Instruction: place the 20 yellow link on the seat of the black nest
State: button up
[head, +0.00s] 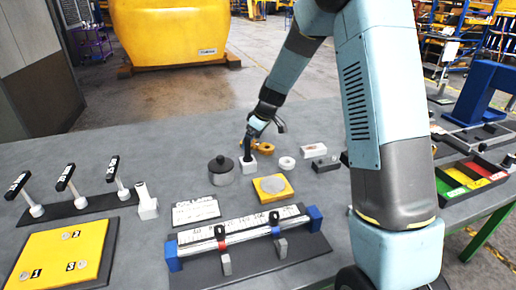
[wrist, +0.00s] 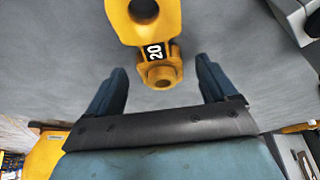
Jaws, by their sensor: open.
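The yellow link (wrist: 150,45) with a black "20" label fills the top middle of the wrist view. Its smaller end lies between the two fingers of my gripper (wrist: 161,72), which stand apart with a gap on both sides. In the head view the yellow link (head: 264,147) lies on the grey table, just right of my gripper (head: 248,150). A small dark block (head: 325,164) to the right may be the black nest; its seat is too small to make out. No nest is clear in the wrist view.
A white block (head: 248,165), a white ring (head: 286,163), another white block (head: 314,150) and a grey knobbed cylinder (head: 221,170) stand close by. A yellow pad (head: 272,190) and a long blue-ended fixture (head: 172,257) lie nearer. A bin tray (head: 470,178) stands right.

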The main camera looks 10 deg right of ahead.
jog(key=shift+f, duration=0.25)
jog(key=shift+a, duration=0.1)
jog(key=c, duration=1.5)
jog(key=shift+r, duration=0.1)
grip_shut()
jog(key=shift+w, duration=0.1)
